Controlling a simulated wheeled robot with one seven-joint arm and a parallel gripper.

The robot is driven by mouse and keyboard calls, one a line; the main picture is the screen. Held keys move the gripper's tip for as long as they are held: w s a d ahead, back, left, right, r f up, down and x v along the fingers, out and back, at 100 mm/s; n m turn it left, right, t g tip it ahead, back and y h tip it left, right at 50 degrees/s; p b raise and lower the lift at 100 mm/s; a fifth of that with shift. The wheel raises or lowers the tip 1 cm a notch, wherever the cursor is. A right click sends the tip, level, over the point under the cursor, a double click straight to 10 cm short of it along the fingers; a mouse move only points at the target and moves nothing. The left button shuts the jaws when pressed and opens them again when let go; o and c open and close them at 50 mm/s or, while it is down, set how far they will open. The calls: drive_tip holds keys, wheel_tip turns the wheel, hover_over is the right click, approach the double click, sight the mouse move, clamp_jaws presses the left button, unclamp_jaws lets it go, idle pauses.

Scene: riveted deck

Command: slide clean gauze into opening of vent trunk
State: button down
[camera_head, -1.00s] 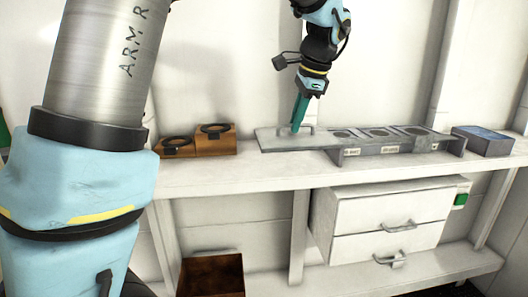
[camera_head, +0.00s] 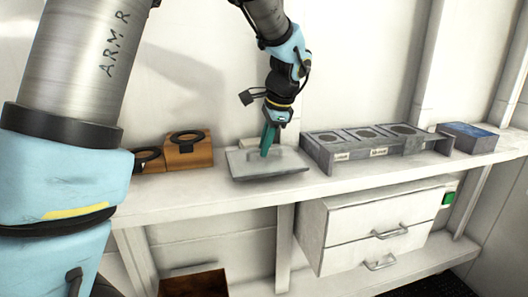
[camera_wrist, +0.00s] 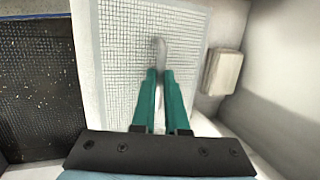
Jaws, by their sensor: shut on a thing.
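My gripper (camera_head: 266,150) is shut on the handle of the gauze (camera_head: 245,168), a flat pale plate, just left of the trunk. In the wrist view the gauze (camera_wrist: 115,75) is a white mesh panel without visible dirt, its handle between the teal fingers (camera_wrist: 161,80). I cannot tell whether it touches the bench. The vent trunk (camera_head: 328,160) is a long grey body on the bench, with several dark openings in its top and small labels on its front. The gauze is apart from its left end. The trunk's left end opening cannot be made out.
Two wooden blocks with black rings (camera_head: 188,155) stand left of the gauze. A small pale block (camera_wrist: 222,70) lies behind it. A box with a blue top (camera_head: 468,134) sits right of the trunk. White drawers (camera_head: 375,235) hang below the bench (camera_head: 230,198).

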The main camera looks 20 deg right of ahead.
drive_tip(key=shift+f, duration=1.2)
drive_tip(key=shift+f, duration=0.1)
drive_tip(key=c, duration=0.9)
unclamp_jaws()
drive_tip(key=shift+c, duration=0.2)
